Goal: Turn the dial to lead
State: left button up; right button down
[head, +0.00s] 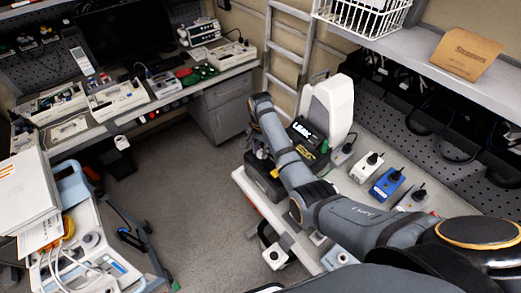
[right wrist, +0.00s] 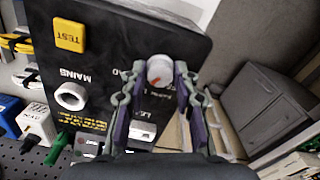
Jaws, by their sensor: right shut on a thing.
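The dial (right wrist: 159,71) is a round white knob with a red mark, on the black front panel of the tester (right wrist: 105,50). In the right wrist view the panel's lettering is upside down. My right gripper (right wrist: 161,77) is shut on the dial, one fingertip on each side. The fingers cover part of the lettering around the dial, so I cannot tell which label the mark points to. In the head view the tester (head: 303,133) stands on the bench, partly behind my right arm. The right fingertips are hidden there. My left gripper is not in view.
The panel also has a yellow TEST button (right wrist: 69,35) and a white round socket marked MAINS (right wrist: 70,96). White and blue boxes (head: 386,183) with black plugs stand right of the tester. A white upright unit (head: 327,100) stands behind it.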

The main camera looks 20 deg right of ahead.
aim_at(261, 152)
jog(key=m, duration=0.4)
jog(key=shift+w+r, duration=0.2)
jog(key=shift+r, duration=0.05)
jog(key=shift+m, duration=2.1)
jog(key=c, duration=1.1)
grip_release()
jog(key=shift+c, duration=0.2)
jog(key=shift+o, duration=0.7)
jog(key=shift+s+f, duration=0.15)
notch_tip(261, 152, up, 8)
jog(key=shift+f, duration=0.25)
